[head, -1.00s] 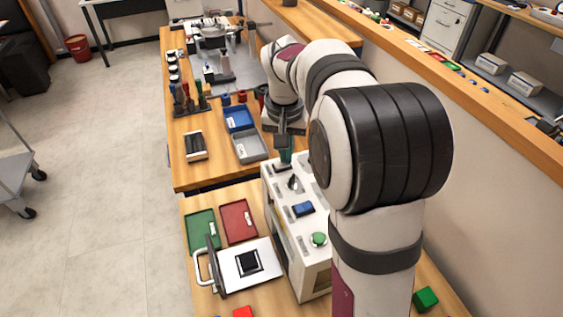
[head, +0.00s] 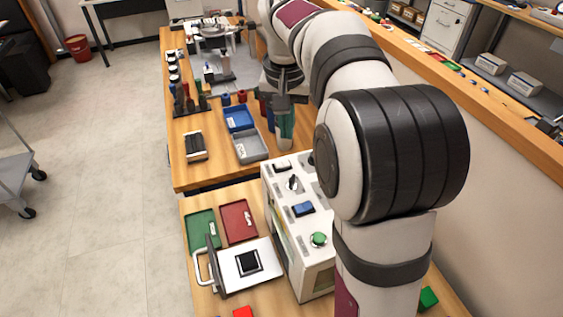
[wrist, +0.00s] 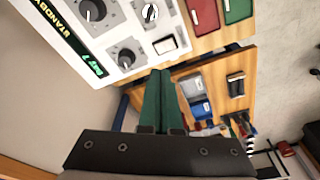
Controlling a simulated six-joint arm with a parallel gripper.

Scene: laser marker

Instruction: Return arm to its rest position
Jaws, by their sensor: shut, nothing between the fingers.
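My gripper (head: 285,138) is shut and empty, its green fingers pressed together and pointing down. In the head view it hangs in front of the far end of the white laser marker box (head: 301,268), near the grey tray. I see no contact with the box. In the wrist view the shut fingers (wrist: 160,76) stand in the middle, and the control panel (wrist: 118,25) with its knobs and lit green text is at the upper left. My arm hides part of the box's right side in the head view.
A hinged lid or door with a handle and a white plate with a black square (head: 248,263) are left of the box. Green (head: 201,226) and red (head: 238,219) trays lie behind. Blue (head: 238,117) and grey (head: 262,146) bins are on the far bench. A wall runs along the right.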

